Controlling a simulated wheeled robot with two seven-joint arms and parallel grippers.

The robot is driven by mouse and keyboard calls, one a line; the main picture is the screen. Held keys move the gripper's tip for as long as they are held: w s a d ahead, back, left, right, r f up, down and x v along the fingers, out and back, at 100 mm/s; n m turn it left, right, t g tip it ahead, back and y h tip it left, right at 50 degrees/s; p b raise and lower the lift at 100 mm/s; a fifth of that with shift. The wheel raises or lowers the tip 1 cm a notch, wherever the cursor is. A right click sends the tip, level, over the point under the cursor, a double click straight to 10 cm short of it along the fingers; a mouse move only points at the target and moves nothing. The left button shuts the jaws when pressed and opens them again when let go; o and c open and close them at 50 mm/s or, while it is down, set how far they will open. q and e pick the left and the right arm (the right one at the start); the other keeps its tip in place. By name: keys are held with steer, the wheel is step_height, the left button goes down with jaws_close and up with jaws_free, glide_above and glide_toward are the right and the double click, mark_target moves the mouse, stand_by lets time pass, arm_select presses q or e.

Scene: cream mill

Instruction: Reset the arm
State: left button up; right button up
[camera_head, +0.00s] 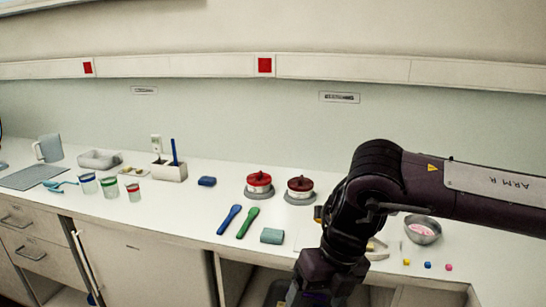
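My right arm comes in from the right edge, marked "ARM R", and bends down over the front of the counter. My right gripper (315,296) is at the bottom edge of the picture, pointing down in front of the counter. Its fingertips are cut off or too dark to make out, so I cannot tell if it is open or holding something.
The white counter (190,215) holds two red-lidded pots (259,184), a blue spoon (229,219), a green spoon (248,222), a teal block (272,236), and a metal bowl (422,230) with pink contents. Several cups, a jug (49,148) and a tray (100,159) stand left.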

steer(key=w+a+f+m+t+y, duration=0.1)
steer(key=w+a+f+m+y, duration=0.4)
steer(key=a, duration=0.4)
steer(key=w+a+f+m+t+y, duration=0.1)
steer(key=w+a+f+m+y, duration=0.25)
steer(key=w+a, duration=0.35)
steer(key=w+d+f+m+t+h, duration=0.1)
steer(key=d+f+m+t, duration=0.25)
steer(key=f+m, duration=0.6)
steer(key=w+d+f+m+t+h, duration=0.15)
steer(key=d+f+m, duration=0.35)
steer(key=f, duration=1)
steer(key=s+d+f+m+h, duration=0.2)
steer(key=s+d+f+m, duration=0.3)
steer(key=s+f, duration=0.5)
steer(key=s+d+f+m+h, duration=0.3)
steer(key=s+d+f, duration=0.4)
steer(key=f, duration=0.6)
steer(key=s+d+f+m+g+h, duration=0.1)
steer(key=s+d+f+m+g, duration=0.1)
steer(key=s, duration=0.9)
steer(key=s+d+f+m+g+h, duration=0.1)
steer(key=s+d+f, duration=0.4)
steer(key=s, duration=0.6)
steer(key=s+d+f+m+g+h, duration=0.1)
steer(key=s+d+f+m+g, duration=0.2)
steer(key=s, duration=0.8)
steer(key=shift+s+d+f+h, duration=0.2)
steer(key=shift+d+f+h, duration=0.25)
steer(key=shift+f, duration=0.4)
